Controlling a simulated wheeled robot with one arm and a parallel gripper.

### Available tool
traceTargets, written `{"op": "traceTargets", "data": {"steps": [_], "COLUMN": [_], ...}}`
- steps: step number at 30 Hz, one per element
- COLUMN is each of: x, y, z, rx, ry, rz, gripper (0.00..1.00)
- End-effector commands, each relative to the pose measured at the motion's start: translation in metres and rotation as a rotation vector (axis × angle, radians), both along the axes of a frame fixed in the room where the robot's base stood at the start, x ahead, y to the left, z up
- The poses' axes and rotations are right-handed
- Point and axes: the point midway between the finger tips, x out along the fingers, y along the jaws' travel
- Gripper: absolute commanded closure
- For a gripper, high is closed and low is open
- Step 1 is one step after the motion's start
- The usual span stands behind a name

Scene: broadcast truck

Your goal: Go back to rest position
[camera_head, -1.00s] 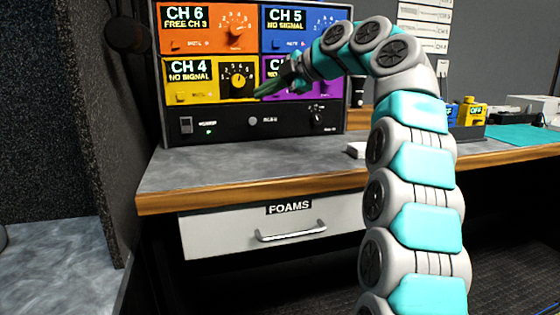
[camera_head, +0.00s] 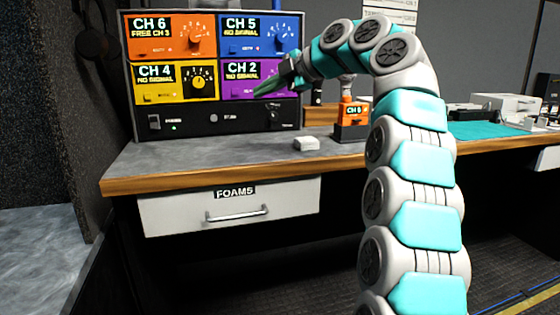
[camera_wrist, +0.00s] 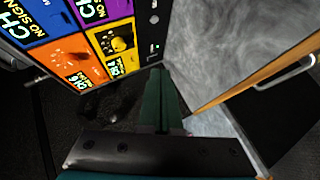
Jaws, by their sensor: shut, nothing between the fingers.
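My arm rises on the right of the head view and bends left at the top. My gripper (camera_head: 268,87) is shut and empty, in front of the purple CH 2 panel (camera_head: 250,78) in that view; I cannot tell how far apart they are. In the wrist view my gripper's fingers (camera_wrist: 163,80) are together, with nothing between them. The channel rack (camera_head: 205,122) stands on the desk with orange CH 6, blue CH 5, yellow CH 4 and purple CH 2 panels.
The wooden-edged desk (camera_head: 215,154) has a shut FOAMS drawer (camera_head: 170,214) below. A dark padded wall (camera_head: 45,120) is at the left.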

Motion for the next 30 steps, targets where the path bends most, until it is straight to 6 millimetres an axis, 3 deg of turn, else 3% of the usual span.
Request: {"op": "traceTargets", "data": {"steps": [11, 19, 23, 30], "x": [-0.013, -0.036, -0.058, -0.123], "y": [-0.004, -0.008, -0.012, -0.029], "z": [-0.019, -0.05, -0.078, -0.15], "rx": [0.042, 0.077, 0.091, 0.099], "ry": [0.179, 0.394, 0.557, 0.886], "rz": [-0.079, -0.187, -0.286, -0.546], "gripper": [1.0, 1.0, 1.0, 1.0]}}
